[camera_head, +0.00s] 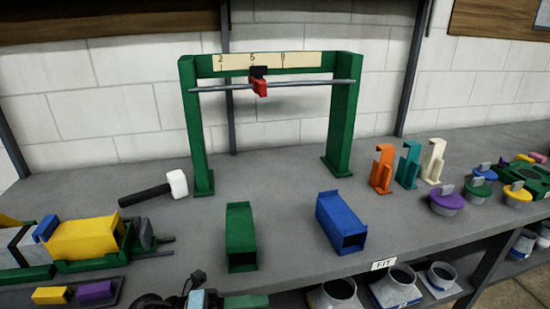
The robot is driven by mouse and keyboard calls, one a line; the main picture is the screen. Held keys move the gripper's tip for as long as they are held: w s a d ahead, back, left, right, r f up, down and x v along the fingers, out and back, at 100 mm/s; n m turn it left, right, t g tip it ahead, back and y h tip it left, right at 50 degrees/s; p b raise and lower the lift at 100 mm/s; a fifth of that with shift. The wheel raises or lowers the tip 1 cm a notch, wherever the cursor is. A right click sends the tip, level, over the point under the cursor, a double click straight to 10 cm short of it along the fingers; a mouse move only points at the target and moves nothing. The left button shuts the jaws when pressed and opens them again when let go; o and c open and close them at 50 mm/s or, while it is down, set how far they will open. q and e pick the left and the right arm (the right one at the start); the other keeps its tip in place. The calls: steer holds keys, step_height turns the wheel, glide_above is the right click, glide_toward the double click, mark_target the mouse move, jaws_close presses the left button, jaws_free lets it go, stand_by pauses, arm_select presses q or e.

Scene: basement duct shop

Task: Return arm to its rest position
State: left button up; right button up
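Neither of my grippers shows clearly in the head view. A dark jointed part with a pale teal block (196,299) is cut off at the bottom edge, left of centre. I cannot tell whether it belongs to one of my arms. No gripper is seen touching anything on the bench. A green open-ended duct piece (241,236) and a blue one (342,222) lie apart on the grey bench (290,265).
A green gantry (342,115) with a red slider (260,87) stands behind. A hammer (176,184) and a yellow block (85,239) in a green fixture are left. Orange (381,168), teal (408,165) and cream (433,161) brackets and a purple-lidded piece (447,201) are right.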

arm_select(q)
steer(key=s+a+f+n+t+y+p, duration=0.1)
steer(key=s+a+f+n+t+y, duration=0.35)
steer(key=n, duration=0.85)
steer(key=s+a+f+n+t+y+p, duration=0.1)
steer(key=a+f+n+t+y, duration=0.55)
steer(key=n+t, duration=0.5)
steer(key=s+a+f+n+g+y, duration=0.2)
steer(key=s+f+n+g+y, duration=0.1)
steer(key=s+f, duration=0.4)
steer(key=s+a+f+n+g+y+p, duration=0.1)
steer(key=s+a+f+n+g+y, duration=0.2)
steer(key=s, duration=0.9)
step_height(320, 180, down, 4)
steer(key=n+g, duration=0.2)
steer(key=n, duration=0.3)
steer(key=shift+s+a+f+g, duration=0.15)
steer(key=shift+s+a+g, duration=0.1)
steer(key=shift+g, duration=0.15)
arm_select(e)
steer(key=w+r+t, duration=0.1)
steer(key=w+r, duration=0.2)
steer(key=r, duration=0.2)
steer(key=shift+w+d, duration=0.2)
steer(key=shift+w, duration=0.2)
